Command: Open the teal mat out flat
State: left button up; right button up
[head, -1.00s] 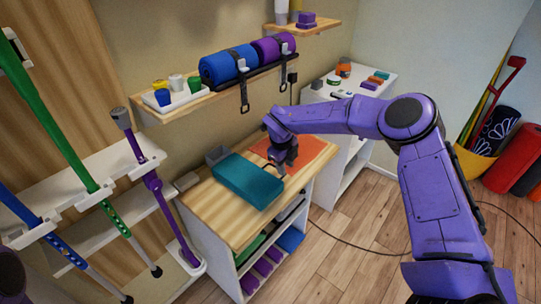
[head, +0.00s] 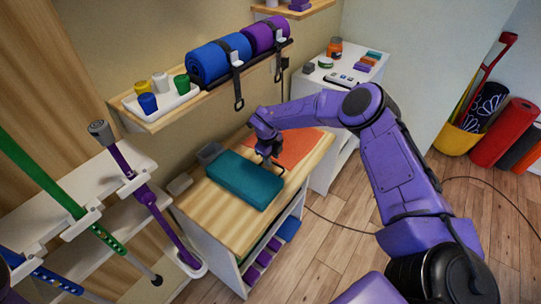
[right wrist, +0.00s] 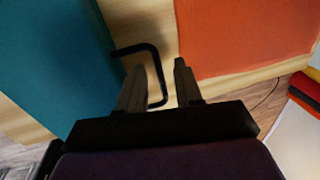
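The teal mat (head: 243,181) lies folded into a thick block on the wooden top of a low cabinet (head: 224,221). In the right wrist view the teal mat (right wrist: 55,60) fills the left side. A thin black handle (right wrist: 157,72) sticks out from its side. My right gripper (head: 268,161) is at the mat's right end, low over the cabinet top. In the right wrist view my right gripper (right wrist: 160,82) has its fingers apart, with part of the handle between them. Whether they touch it I cannot tell. My left gripper is not in view.
An orange mat (head: 298,150) lies flat on the right of the cabinet top. A small grey box (head: 209,153) stands behind the teal mat. A wall shelf (head: 160,118) with rolled mats (head: 219,60) hangs above. A rack with poles (head: 150,199) stands at the left.

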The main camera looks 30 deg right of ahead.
jog(key=shift+f, duration=0.2)
jog(key=shift+a+r, duration=0.1)
grip_shut()
dwell(1.2)
